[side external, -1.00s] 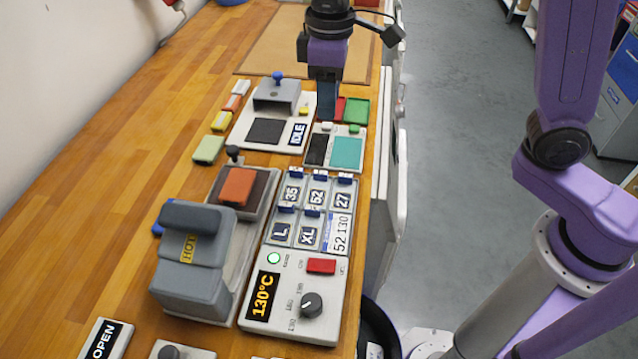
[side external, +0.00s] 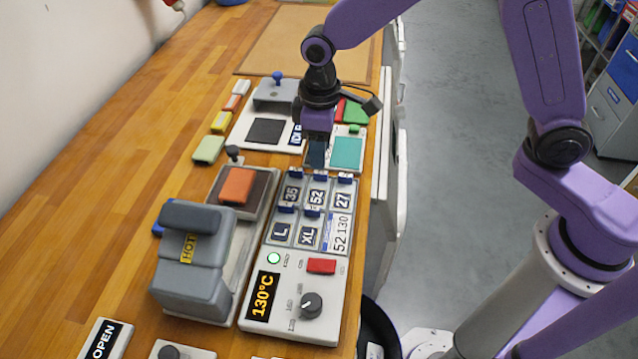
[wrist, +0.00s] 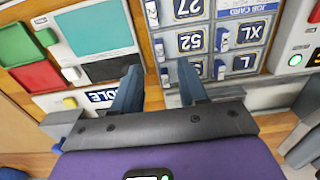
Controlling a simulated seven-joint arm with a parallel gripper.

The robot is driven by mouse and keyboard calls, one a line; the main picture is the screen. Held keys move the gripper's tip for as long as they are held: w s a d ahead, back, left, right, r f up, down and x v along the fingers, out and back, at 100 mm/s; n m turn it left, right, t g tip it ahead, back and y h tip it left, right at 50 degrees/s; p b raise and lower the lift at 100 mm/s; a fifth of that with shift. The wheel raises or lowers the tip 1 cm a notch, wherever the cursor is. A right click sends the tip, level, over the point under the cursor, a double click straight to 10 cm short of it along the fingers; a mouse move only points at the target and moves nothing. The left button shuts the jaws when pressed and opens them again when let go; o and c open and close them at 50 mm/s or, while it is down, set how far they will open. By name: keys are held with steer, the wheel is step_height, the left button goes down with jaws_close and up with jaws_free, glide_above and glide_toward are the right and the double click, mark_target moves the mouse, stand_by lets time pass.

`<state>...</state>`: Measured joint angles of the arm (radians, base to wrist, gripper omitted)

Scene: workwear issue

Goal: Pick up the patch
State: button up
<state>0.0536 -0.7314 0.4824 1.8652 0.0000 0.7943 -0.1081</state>
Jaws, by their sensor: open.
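My gripper (wrist: 158,78) is open and empty. In the side view my gripper (side external: 316,160) is just behind the rack, over the dark and teal pad tray, apart from the patches.
A control box (side external: 297,292) shows 130°C.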

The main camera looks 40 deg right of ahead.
mark_target(321, 172)
steer(key=shift+f, duration=2.75)
jaws_close()
